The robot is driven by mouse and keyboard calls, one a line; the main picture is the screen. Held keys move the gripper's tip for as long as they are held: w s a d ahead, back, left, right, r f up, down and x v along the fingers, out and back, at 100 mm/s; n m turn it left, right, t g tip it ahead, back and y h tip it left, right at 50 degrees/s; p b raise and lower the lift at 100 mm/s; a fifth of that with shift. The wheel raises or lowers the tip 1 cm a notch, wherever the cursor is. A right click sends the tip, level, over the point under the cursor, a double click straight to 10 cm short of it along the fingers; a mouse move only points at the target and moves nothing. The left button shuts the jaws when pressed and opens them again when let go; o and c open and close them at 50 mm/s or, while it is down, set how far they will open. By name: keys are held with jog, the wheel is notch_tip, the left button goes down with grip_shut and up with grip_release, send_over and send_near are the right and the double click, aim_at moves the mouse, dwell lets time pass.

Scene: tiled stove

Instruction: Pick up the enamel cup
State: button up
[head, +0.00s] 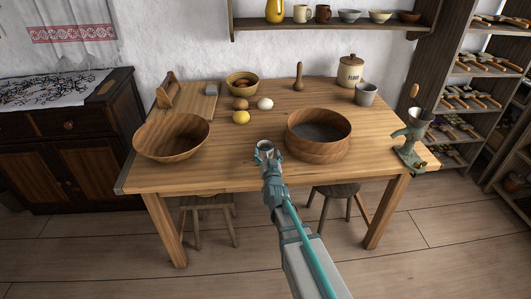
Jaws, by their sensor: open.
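A grey cup (366,95), which looks like the enamel cup, stands upright at the back right of the wooden table (232,178). It is just in front of the flour jar (350,71). My gripper (264,148) is open over the front middle of the table, left of the large round sieve or wooden bowl. The cup is well behind and to the right of my gripper, apart from it. I see nothing held between the fingers.
The round wooden vessel (318,150) lies between my gripper and the cup. A wooden bowl (173,153) is at left, with a lemon (241,117) and eggs behind. A meat grinder (411,145) is at the right edge. Mugs (302,14) sit on the wall shelf.

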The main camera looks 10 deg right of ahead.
grip_shut()
jog(key=shift+r, duration=0.15)
dwell(0.7)
jog(key=shift+r, duration=1.3)
jog(key=s+d+r+p, duration=0.1)
jog(key=s+r+p, duration=0.7)
jog(key=s+p, duration=0.2)
jog(key=shift+r+p, duration=0.35)
jog(key=shift+r, duration=0.05)
jog(key=shift+s+p, duration=0.1)
jog(key=shift+p, duration=0.3)
